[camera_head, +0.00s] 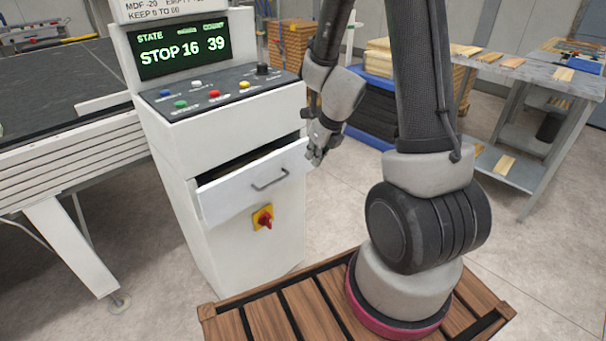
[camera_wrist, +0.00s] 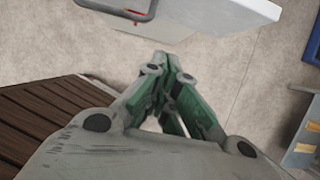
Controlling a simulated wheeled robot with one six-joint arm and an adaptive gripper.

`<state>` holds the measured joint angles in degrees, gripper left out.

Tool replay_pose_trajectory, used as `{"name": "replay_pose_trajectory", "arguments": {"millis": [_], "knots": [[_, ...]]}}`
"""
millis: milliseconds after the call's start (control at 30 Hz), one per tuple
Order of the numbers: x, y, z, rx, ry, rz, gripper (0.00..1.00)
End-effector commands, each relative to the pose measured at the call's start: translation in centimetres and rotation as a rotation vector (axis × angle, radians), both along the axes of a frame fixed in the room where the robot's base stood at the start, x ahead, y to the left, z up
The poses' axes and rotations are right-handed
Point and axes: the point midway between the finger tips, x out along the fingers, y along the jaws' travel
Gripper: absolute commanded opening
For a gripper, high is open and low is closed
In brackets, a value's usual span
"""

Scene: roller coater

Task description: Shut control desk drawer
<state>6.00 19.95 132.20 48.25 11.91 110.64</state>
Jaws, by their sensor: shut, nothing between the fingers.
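The control desk (camera_head: 240,235) is a white cabinet with a sloped button panel and a lit screen reading STOP 16 39. Its drawer (camera_head: 225,200) is pulled partly out, with a dark gap above its front. The drawer has a grey bar handle (camera_head: 270,181). My gripper (camera_head: 314,158) is shut and empty, beside the right end of the drawer front. I cannot tell whether it touches it. In the wrist view my gripper's fingers (camera_wrist: 163,62) are together. The drawer (camera_wrist: 215,12) shows at the top there, with its handle (camera_wrist: 128,12) at the upper left.
A red and yellow rotary switch (camera_head: 263,218) sits below the drawer. A conveyor table (camera_head: 70,85) stands to the left. A grey workbench (camera_head: 530,85) with wood pieces stands to the right. A slatted wooden platform (camera_head: 270,318) is in front.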

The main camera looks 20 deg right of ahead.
Motion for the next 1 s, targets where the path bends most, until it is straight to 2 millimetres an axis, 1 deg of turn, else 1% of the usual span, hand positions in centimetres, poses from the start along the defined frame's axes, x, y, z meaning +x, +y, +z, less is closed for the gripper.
{"name": "replay_pose_trajectory", "arguments": {"millis": [167,500,767,1000], "knots": [[0.4,0.1,-0.9,-0.006,-0.004,0.009,0.00],[2.3,0.6,-6.2,-0.006,-0.001,0.006,0.00],[3.5,1.0,-9.4,-0.007,-0.002,0.007,0.00],[5.8,1.9,-9.3,-0.008,-0.006,0.016,0.00]]}}
